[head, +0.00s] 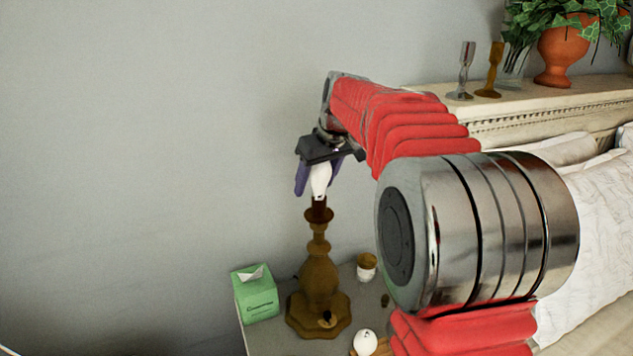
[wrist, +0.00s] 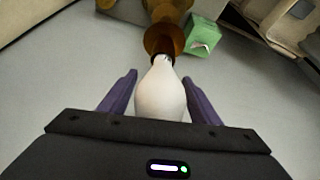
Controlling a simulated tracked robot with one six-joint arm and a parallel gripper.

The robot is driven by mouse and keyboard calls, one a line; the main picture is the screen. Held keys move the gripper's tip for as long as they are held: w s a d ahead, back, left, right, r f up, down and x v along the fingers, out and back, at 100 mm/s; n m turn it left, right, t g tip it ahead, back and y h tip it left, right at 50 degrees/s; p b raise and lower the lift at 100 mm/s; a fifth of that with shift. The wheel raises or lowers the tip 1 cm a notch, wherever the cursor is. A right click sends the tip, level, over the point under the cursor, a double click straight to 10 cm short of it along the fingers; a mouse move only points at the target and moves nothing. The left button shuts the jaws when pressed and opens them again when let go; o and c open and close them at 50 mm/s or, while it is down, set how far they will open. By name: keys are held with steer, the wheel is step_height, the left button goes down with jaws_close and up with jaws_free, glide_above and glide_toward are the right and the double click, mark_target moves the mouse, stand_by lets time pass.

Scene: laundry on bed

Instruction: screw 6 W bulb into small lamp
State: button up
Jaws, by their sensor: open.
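The small lamp (head: 319,278) is a brown turned-wood base standing upright on the bedside table. A white bulb (head: 320,180) stands upright at the top of the lamp, its lower end at the dark socket (head: 319,212). How far it sits in the socket cannot be told. My gripper (head: 316,190) is open around the bulb, pointing down, with a purple finger on each side. In the wrist view the bulb (wrist: 161,92) lies between the two fingers (wrist: 160,88), with gaps visible on both sides. The lamp's socket (wrist: 163,40) shows beyond it.
A green tissue box (head: 256,293) stands left of the lamp on the grey bedside table (head: 262,345). A small jar (head: 366,266) is behind right, and a round white bulb (head: 365,343) is in front. The bed and headboard (head: 520,118) are at right.

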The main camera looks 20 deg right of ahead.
steer(key=shift+a+n+g+y, duration=0.15)
steer(key=shift+n+y, duration=0.15)
steer(key=shift+n, duration=0.55)
steer(key=shift+a+n+g+y, duration=0.15)
steer(key=shift+n+y, duration=0.15)
steer(key=shift+n, duration=0.55)
steer(key=shift+d, duration=0.1)
steer(key=shift+c, duration=0.4)
steer(key=c, duration=0.8)
steer(key=shift+d+m+h, duration=0.2)
steer(key=shift+m+h, duration=0.4)
steer(key=shift+m, duration=1.1)
steer(key=shift+d+m+h, duration=0.25)
steer(key=shift+m+h, duration=0.55)
steer(key=shift+m, duration=0.9)
steer(key=shift+m, duration=0.3)
